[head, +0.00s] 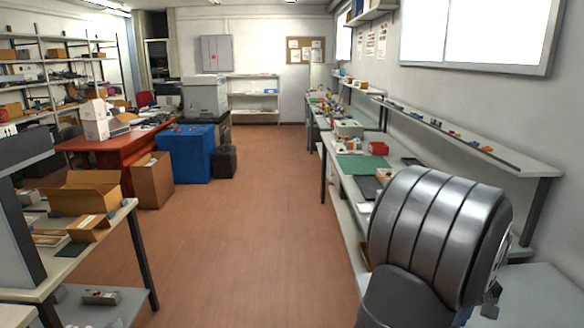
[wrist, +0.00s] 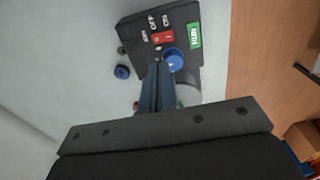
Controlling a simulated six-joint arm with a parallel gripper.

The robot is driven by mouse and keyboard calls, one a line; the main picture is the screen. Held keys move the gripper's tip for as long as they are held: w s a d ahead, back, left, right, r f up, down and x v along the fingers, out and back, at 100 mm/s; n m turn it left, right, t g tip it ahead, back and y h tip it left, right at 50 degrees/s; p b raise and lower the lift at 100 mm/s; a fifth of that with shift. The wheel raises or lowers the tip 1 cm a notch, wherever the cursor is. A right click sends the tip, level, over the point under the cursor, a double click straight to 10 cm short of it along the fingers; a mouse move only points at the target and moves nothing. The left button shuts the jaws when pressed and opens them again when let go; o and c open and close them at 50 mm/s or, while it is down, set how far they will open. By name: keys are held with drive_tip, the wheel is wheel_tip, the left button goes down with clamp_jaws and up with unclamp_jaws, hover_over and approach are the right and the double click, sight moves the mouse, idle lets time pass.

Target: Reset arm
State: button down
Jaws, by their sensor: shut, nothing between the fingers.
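My gripper (wrist: 158,68) shows in the wrist view with its two narrow fingers together and nothing between them. Beyond the fingertips is a black control box (wrist: 136,28) with a red switch (wrist: 162,37), a blue knob (wrist: 174,60) and a green label (wrist: 194,35). The fingers overlap the box's lower edge in the picture; I cannot tell whether they touch it. In the head view my large grey arm link fills the lower right, and the gripper cannot be made out there. No toner cartridge can be made out clearly.
A workbench (head: 345,203) runs along the right wall, with a green mat (head: 362,166). On the left are a table with an open cardboard box (head: 88,193), a red table (head: 112,143) and a blue-covered stand (head: 185,152). The brown floor (head: 240,215) between is clear.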

drive_tip(key=shift+a+f+m+t+y, duration=0.4)
drive_tip(key=shift+a+f+t+y, duration=0.4)
drive_tip(key=shift+a, duration=0.4)
drive_tip(key=a+t, duration=0.1)
drive_tip(key=a+f+m+t, duration=0.1)
drive_tip(key=m+t, duration=0.1)
drive_tip(key=shift+w+a+f+y, duration=0.15)
drive_tip(key=shift+w+a+y, duration=0.2)
drive_tip(key=shift+a+y, duration=0.05)
drive_tip(key=shift+w+a+m+t, duration=0.1)
drive_tip(key=shift+a+m+t, duration=0.2)
drive_tip(key=shift+m+t, duration=0.3)
